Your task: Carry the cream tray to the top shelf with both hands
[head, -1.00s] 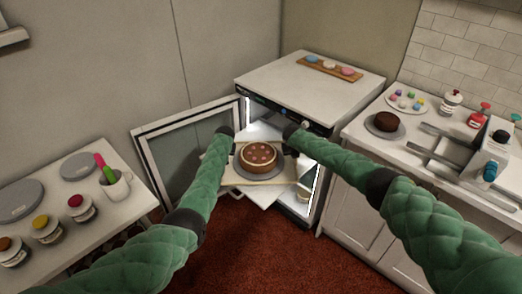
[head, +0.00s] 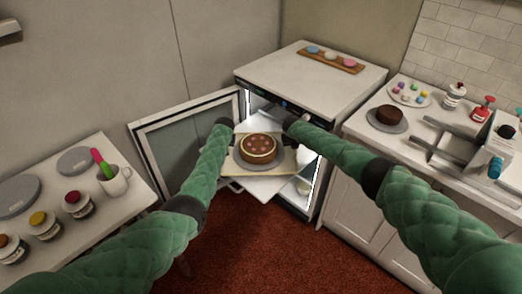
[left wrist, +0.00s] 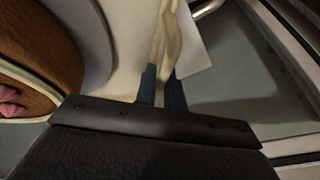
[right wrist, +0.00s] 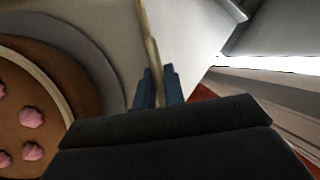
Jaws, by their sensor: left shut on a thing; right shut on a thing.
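The cream tray (head: 284,165) is held up in front of the open cabinet, looking roughly level. It carries a round brown cake (head: 258,147) with pink dots, on a grey disc. My left gripper (head: 234,140) is shut on the tray's left edge, and the left wrist view shows the rim between its blue fingers (left wrist: 161,88). My right gripper (head: 289,141) is shut on the right edge, also seen between the fingers in the right wrist view (right wrist: 159,88). The lit cabinet interior (head: 256,104) lies behind the tray; its upper shelf is mostly hidden.
A white panel (head: 262,189) juts out below the tray. The glass door (head: 178,145) stands open to the left. The cabinet top (head: 305,77) bears a wooden board with coloured pieces. Counters with jars and turntables flank both sides. Red floor is clear in front.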

